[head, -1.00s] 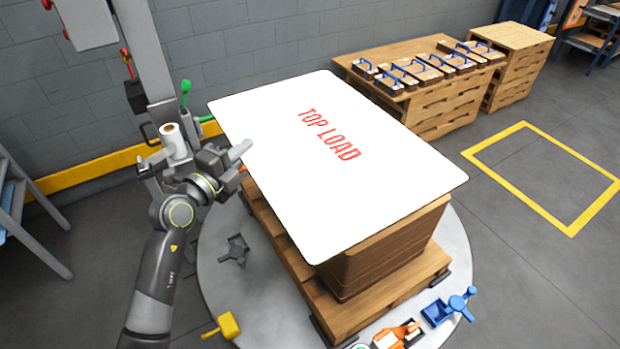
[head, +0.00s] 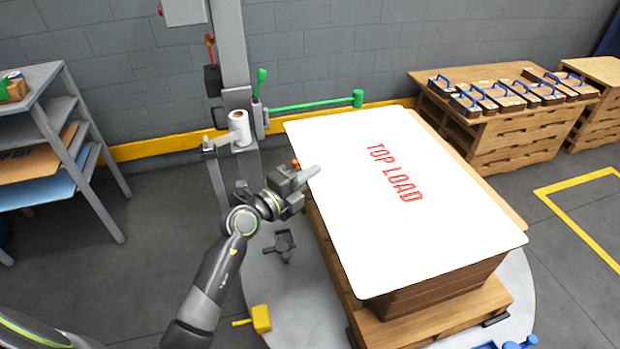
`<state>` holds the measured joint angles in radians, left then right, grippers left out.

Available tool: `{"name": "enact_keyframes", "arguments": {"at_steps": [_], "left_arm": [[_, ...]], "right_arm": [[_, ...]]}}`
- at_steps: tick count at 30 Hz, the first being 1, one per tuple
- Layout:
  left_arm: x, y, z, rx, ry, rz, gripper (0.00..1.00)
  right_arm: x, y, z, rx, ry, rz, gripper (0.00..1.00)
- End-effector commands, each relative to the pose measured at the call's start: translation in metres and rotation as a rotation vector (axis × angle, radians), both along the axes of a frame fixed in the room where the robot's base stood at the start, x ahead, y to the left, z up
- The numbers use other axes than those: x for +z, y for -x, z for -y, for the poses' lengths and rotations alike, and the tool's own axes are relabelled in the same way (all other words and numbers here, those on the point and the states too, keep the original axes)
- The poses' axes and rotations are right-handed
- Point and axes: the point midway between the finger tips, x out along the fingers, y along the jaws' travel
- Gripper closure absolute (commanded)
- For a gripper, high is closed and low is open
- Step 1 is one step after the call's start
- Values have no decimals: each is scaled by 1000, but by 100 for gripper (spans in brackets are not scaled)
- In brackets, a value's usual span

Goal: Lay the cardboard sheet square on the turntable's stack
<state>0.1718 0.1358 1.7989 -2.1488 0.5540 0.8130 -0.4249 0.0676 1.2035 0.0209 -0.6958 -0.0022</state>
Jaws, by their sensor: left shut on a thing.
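The white cardboard sheet (head: 400,230), marked "TOP LOAD" in red, lies over the brown stack (head: 440,286). The stack stands on a wooden pallet (head: 480,305) on the round grey turntable (head: 268,292). A thin tan strip shows beyond the sheet's far right edge, and the front edge reaches slightly past the stack. I cannot tell whether the sheet rests fully on it. My left gripper (head: 309,177) is shut on the sheet's left edge, near its far left corner. The lower finger is hidden. My right gripper is out of view.
A wrapper mast (head: 232,60) with a white film roll (head: 239,127) and a green bar (head: 315,104) stand behind my left gripper. A shelf rack (head: 85,125) is at left. A pallet stack with blue-handled items (head: 490,140) is at back right. A yellow tool (head: 261,318) is near the turntable's front-left edge.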

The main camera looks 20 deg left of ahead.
Motion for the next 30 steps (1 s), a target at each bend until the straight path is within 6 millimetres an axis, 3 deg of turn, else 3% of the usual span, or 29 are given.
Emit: {"name": "enact_keyframes", "arguments": {"at_steps": [11, 12, 17, 27, 30], "left_arm": [[-2, 0, 0, 0, 3, 1, 100], [-4, 0, 0, 0, 1, 0, 92], [-3, 0, 0, 0, 0, 0, 71], [1, 0, 0, 0, 0, 1, 71], [0, 9, -5, 2, -1, 0, 71]], "right_arm": [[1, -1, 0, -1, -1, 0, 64], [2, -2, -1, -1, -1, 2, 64], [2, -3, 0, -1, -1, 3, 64], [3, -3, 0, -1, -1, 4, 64], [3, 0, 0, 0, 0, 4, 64]]}}
